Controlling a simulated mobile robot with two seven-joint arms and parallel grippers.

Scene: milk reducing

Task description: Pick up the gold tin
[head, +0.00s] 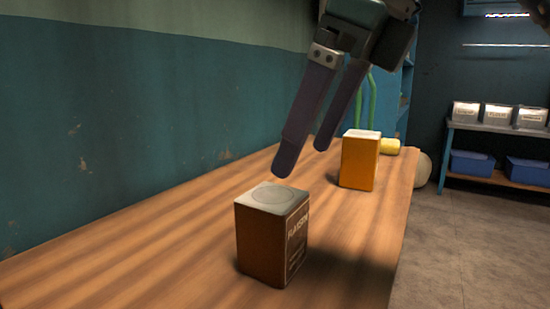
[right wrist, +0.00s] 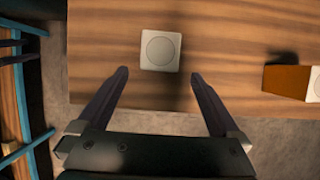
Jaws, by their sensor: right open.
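A square brown-gold tin (head: 266,238) with a pale round-ringed lid and lettering on one side stands upright, near on the table. Which one is the gold tin, I cannot tell for sure. My right gripper (head: 300,162) is open and empty, above the table and apart from both tins. My left gripper is out of view.
The wooden table (head: 165,240) runs along the teal wall (head: 100,130), with bare room around the tins. A yellow object (head: 389,146) is near its far end. A shelf with white bins (head: 497,115) and blue bins (head: 472,163) stands across the floor at right.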

